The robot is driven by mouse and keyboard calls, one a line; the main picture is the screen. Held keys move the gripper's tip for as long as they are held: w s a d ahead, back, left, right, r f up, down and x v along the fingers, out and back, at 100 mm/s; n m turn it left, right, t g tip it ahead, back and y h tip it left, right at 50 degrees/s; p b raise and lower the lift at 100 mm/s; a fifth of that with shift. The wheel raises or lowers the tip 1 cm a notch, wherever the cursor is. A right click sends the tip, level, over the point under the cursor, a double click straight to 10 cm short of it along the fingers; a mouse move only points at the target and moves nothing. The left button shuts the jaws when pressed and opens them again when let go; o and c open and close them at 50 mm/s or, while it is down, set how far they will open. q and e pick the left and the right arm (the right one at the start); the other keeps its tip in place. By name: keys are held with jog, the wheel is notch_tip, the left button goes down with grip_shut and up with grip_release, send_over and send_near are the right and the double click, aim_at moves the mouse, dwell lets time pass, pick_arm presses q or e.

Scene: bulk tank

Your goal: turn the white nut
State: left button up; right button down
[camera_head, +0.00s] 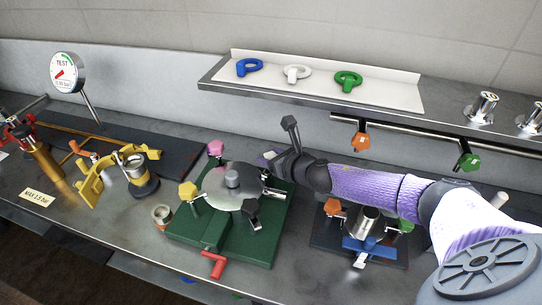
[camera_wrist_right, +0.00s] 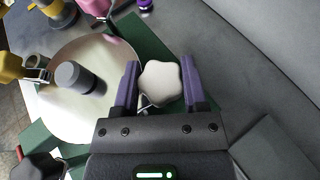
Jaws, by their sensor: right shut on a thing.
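The white nut (camera_wrist_right: 160,83) is a rounded, lobed knob at the edge of the round metal lid (camera_wrist_right: 62,112), seen in the right wrist view. My right gripper (camera_wrist_right: 160,70) has a purple finger on each side of it and is shut on it. In the head view, my right gripper (camera_head: 268,158) reaches in from the right to the far right side of the lid (camera_head: 224,191) on its green base (camera_head: 270,245). The nut is mostly hidden there by the gripper. My left gripper is in neither view.
Around the lid are a pink nut (camera_head: 216,148), a yellow nut (camera_head: 188,190) and a black nut (camera_head: 252,207). A red handle (camera_head: 214,265) sticks out in front. A smaller fixture with a blue clamp (camera_head: 366,247) stands under my right arm. A shelf (camera_head: 210,86) with coloured rings is behind.

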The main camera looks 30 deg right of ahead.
jog(key=shift+r+m+h+p, duration=0.1)
jog(key=shift+m+h+p, duration=0.3)
jog(key=shift+p, duration=0.1)
jog(key=shift+m+h+p, duration=0.95)
jog(key=shift+m+h, duration=0.05)
jog(key=shift+h, duration=0.2)
jog(key=shift+m+h+p, duration=0.45)
jog(key=shift+m+h, duration=0.15)
jog(key=shift+h, duration=0.1)
jog(key=shift+m+g+h+p, duration=0.4)
jog(key=shift+m+h, duration=0.3)
jog(key=shift+h, duration=0.1)
jog(key=shift+m+h, duration=0.3)
jog(key=shift+h, duration=0.1)
jog(key=shift+c, duration=0.7)
grip_release()
